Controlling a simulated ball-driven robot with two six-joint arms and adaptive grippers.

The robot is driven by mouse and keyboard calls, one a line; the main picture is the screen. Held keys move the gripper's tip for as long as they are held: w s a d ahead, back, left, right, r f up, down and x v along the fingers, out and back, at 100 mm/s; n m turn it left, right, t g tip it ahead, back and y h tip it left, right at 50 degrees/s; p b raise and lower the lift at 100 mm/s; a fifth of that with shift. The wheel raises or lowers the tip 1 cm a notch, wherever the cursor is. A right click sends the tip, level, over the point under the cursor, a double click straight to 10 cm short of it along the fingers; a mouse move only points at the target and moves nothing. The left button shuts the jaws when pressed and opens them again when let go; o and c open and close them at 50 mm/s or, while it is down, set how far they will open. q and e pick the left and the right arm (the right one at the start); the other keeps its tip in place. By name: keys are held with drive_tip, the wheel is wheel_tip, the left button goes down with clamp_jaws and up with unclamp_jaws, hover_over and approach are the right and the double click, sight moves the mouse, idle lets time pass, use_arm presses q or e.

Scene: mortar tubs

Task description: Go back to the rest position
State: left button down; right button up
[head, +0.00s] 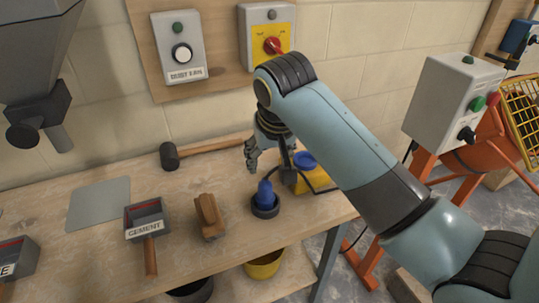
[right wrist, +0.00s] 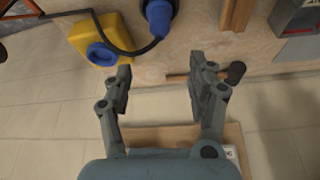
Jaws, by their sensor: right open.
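My right gripper (head: 266,158) hangs over the back part of the workbench (head: 90,265), in front of the tiled wall. Its two fingers are spread with nothing between them, as the right wrist view (right wrist: 160,75) also shows. In the head view it is behind the blue tool (head: 266,190), which stands in a dark round holder, and left of the yellow box (head: 297,183) with a blue cap. My right arm crosses the right half of the head view and hides part of the bench. My left gripper is not in view.
A hammer (head: 205,150) lies near the wall. Wall switches (head: 180,50) are above; a grey hopper (head: 30,50) hangs at left; an orange mixer (head: 480,145) stands right.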

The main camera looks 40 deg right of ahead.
idle(0.3)
drive_tip(key=s+a+r+n+y, duration=0.15)
drive_tip(key=s+n, duration=0.35)
drive_tip(key=s, duration=1.7)
wheel_tip(320, 180, down, 36)
drive_tip(key=s+d+g+b, duration=0.2)
drive_tip(key=b, duration=0.8)
drive_tip(key=s+f+b, duration=0.3)
drive_tip(key=s+f, duration=0.6)
drive_tip(key=f, duration=0.2)
drive_tip(key=s+d+f+g+b, duration=0.1)
drive_tip(key=s+f+b, duration=0.3)
drive_tip(key=s+f, duration=0.5)
wheel_tip(320, 180, down, 3)
drive_tip(key=shift+s+d+r, duration=0.1)
drive_tip(key=shift+s+d, duration=0.1)
drive_tip(key=shift+s, duration=0.1)
